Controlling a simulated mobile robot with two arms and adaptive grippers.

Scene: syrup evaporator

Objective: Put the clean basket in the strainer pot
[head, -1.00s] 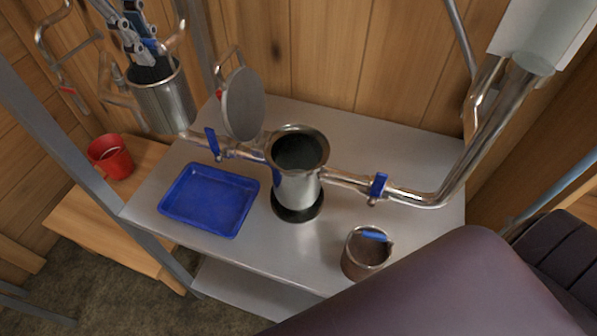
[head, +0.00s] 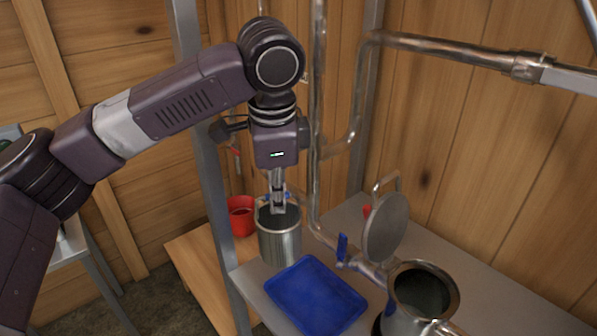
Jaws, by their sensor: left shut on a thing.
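The basket (head: 280,242) is a grey metal cylinder with a dark open top, held upright. My left gripper (head: 277,200) points down and is shut at its top, on what looks like its handle; the grip itself is partly hidden. The basket shows beside the far left corner of the blue tray; I cannot tell whether it touches anything. The strainer pot (head: 396,318) stands right of the tray with its dark mouth open, cut off by the bottom edge. Its round lid (head: 386,228) stands raised behind it. My right gripper is out of view.
The blue tray (head: 315,297) lies empty on the metal table (head: 500,290). A red cup (head: 241,216) stands on a wooden bench (head: 200,262) behind a metal post (head: 208,150). Pipes with a blue valve handle (head: 342,247) run behind the tray to the pot.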

